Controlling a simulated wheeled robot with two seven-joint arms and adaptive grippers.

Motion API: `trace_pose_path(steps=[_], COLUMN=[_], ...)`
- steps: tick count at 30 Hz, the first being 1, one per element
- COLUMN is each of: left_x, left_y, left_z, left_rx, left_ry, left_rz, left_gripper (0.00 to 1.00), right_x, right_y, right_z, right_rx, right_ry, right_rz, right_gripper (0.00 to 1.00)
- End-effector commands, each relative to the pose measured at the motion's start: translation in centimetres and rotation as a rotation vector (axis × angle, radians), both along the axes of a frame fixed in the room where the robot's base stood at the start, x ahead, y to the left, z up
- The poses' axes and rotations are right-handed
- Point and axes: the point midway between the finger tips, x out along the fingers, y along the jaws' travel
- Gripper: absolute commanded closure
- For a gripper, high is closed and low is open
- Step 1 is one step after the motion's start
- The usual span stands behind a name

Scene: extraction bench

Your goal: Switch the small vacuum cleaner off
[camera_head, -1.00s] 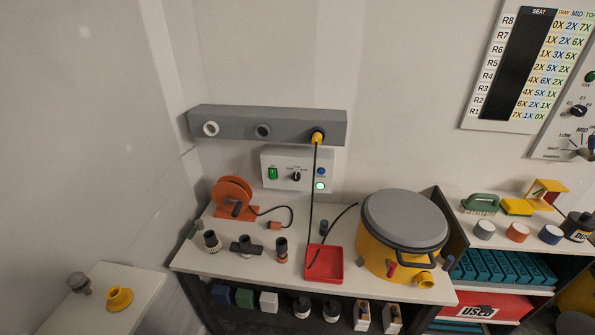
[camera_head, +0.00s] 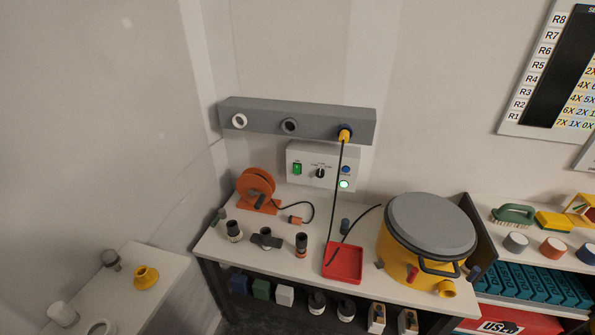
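The small vacuum cleaner looks to be the yellow drum (camera_head: 397,258) with a grey lid (camera_head: 430,222), standing at the right end of the bench. A small red part (camera_head: 412,275) and a yellow port (camera_head: 446,288) show on its front; I cannot tell which part is its switch. A white control box (camera_head: 322,165) on the wall has a green switch (camera_head: 297,168), a black knob (camera_head: 320,173), a blue button (camera_head: 346,169) and a lit green lamp (camera_head: 344,184). Neither of my grippers is in view.
A grey rail (camera_head: 265,118) holds a yellow plug (camera_head: 345,135) with a black cable hanging to a red tray (camera_head: 343,264). An orange reel (camera_head: 256,187) and several dark fittings stand on the bench's left. A side table (camera_head: 190,268) is at lower left; shelves are at right.

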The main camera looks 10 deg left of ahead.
Motion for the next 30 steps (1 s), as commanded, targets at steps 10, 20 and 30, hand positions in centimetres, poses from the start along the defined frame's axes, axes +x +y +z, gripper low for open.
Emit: trace_pose_path(steps=[10,20,30], left_x=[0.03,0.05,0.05], left_y=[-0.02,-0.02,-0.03], left_z=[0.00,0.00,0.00], left_rx=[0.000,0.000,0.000], left_ry=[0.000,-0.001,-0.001], left_rz=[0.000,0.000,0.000], left_gripper=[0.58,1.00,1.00], right_x=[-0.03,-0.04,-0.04], right_y=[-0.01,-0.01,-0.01], right_z=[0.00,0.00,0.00], right_rx=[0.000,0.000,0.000], right_ry=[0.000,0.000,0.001], right_rz=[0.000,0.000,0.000], right_gripper=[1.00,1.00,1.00])
